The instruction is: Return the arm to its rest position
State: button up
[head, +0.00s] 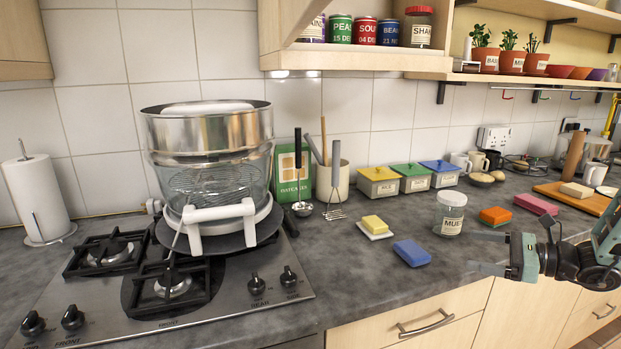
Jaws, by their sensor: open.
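My gripper (476,252) is at the lower right of the head view, at the counter's front edge. Its two fingers point left and are apart, with nothing between them. My arm (580,258) runs off the right side of the picture. The gripper is just below and right of a glass jar labelled MUESLI or similar (449,214), and right of a blue sponge (411,252). It appears to touch neither.
A yellow sponge (374,224), an orange sponge (495,215) and a pink sponge (535,204) lie on the counter. A hob (250,305) carries a large glass cooker (205,170) at left. Shelves (360,62) overhang the back. Drawers (420,335) are below the front edge.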

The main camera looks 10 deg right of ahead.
jog(key=s+a+r+n+g, duration=0.1)
jog(key=s+a+n+g, duration=0.2)
jog(key=a+n+g, duration=0.7)
jog(key=s+a+r+n+g, duration=0.2)
jog(key=s+a+n+g, duration=0.15)
jog(key=a, duration=1.25)
jog(key=s+a+n+t+h, duration=0.1)
jog(key=s+a+n+h, duration=0.4)
jog(key=s+n, duration=0.3)
jog(key=s+a+r+n+h, duration=0.1)
jog(key=s+a+n+h, duration=0.4)
jog(key=s+n, duration=0.4)
jog(key=shift+s+a+n+t, duration=0.3)
jog(key=shift+a+n, duration=0.5)
jog(key=shift+n, duration=0.85)
jog(key=shift+w+r, duration=0.1)
